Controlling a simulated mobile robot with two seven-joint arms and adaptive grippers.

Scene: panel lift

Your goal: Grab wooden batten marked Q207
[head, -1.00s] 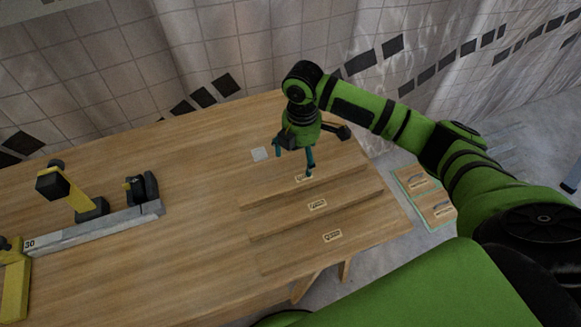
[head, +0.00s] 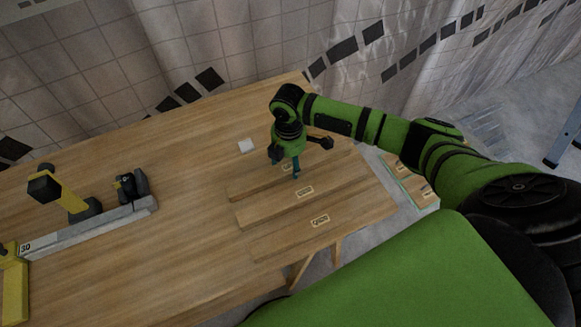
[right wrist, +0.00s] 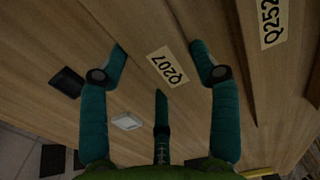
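The wooden batten marked Q207 (right wrist: 143,78) lies flat on the table, its label readable in the right wrist view. In the head view it is the farthest of the three labelled battens (head: 252,184), its label partly hidden by my right gripper. My right gripper (right wrist: 160,62) is open, with its teal fingers spread on both sides of the Q207 label and a third finger between them lower in the picture. In the head view the right gripper (head: 287,172) points down over this batten. I cannot tell whether the fingers touch the wood. My left gripper is not in view.
A batten marked Q252 (right wrist: 250,55) lies beside Q207. A small white square (head: 246,146) lies behind the battens. A grey bar clamp with yellow parts (head: 110,222) is at the left. Labelled pieces (head: 412,183) lie beyond the table's right edge.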

